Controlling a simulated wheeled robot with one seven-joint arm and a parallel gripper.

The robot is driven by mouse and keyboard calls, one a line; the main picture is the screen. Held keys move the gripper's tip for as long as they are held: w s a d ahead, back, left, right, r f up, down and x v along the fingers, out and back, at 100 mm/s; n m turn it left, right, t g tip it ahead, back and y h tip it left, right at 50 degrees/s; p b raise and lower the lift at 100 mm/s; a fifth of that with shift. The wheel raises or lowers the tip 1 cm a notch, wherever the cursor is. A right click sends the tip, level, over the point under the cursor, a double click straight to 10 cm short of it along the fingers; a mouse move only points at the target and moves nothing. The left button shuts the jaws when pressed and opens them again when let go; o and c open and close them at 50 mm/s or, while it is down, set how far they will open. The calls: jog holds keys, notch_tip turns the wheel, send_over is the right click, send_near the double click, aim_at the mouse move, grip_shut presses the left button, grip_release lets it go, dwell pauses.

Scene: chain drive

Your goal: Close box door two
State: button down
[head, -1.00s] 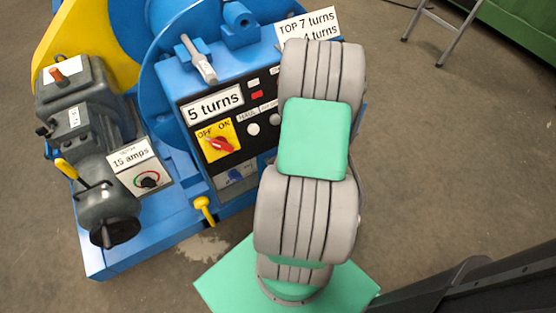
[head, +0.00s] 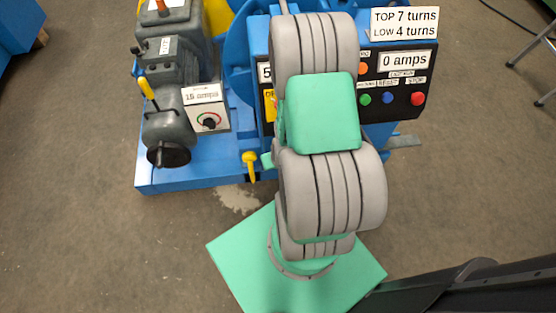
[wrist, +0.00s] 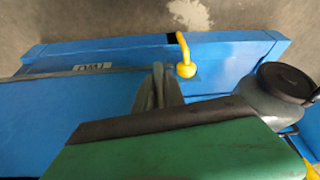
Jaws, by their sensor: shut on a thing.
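Box door two shows in the wrist view as a blue panel carrying an upside-down label "TWO" (wrist: 92,66), with a thin grey edge running along it. My gripper (wrist: 158,75) is at the right end of that edge, its grey fingers together and seemingly shut on the door's edge. The contact is partly hidden. A yellow hooked handle (wrist: 184,62) stands just right of my fingertips, apart from them. It also shows in the head view (head: 250,165). In the head view my arm hides the door and most of my gripper.
A grey motor unit with a dark handwheel (head: 168,154) stands at the left on the blue base (head: 190,178); the handwheel also shows close by in the wrist view (wrist: 286,82). A control panel (head: 400,85) with buttons and "0 amps" is behind my arm. Concrete floor is free in front.

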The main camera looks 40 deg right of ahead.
jog(key=shift+w+a, duration=0.15)
jog(key=shift+a, duration=0.1)
jog(key=c, duration=1.6)
grip_release()
jog(key=shift+a, duration=0.1)
jog(key=shift+c, duration=0.2)
jog(key=shift+o, duration=1.2)
jog(key=shift+r, duration=0.1)
jog(key=d+p+v, duration=0.1)
jog(key=p+v, duration=0.6)
jog(key=shift+s+a+r, duration=0.25)
jog(key=shift+a+r, duration=0.05)
jog(key=shift+a, duration=0.05)
